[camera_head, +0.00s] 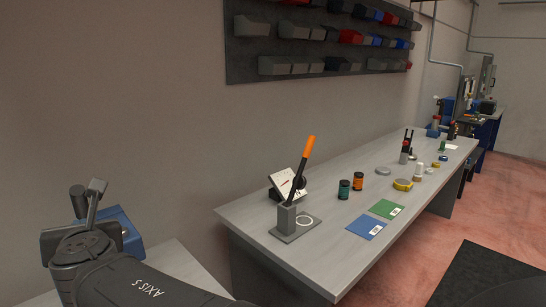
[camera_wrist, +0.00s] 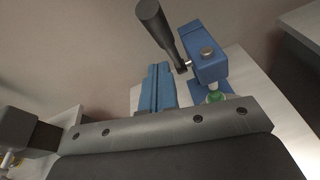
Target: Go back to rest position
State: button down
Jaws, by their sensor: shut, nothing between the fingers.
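My gripper (camera_wrist: 157,70) shows in the wrist view as two blue fingers pressed together at the middle, with nothing between them. It points toward a bench surface beside a blue hand press (camera_wrist: 211,66) with a black handle (camera_wrist: 154,24). The fingers look apart from the press, which stands just to their right. In the head view my arm fills the lower left corner, and I cannot make out the fingers there. Blue parts (camera_head: 131,238) show behind the arm in that view.
A long grey workbench (camera_head: 262,229) holds an orange-handled lever (camera_head: 309,155), two dark jars (camera_head: 344,189), blue (camera_head: 367,227) and green cards (camera_head: 386,209). A bin rack (camera_head: 300,45) hangs on the wall. The floor at right is clear apart from a black mat (camera_head: 490,275).

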aim_at(80, 209)
jog(key=shift+w+a+r, duration=0.15)
jog(key=shift+w+a, duration=0.5)
jog(key=shift+w, duration=0.35)
jog(key=shift+w+a+r, duration=0.1)
jog(key=shift+w+a, duration=0.55)
jog(key=shift+w, duration=0.3)
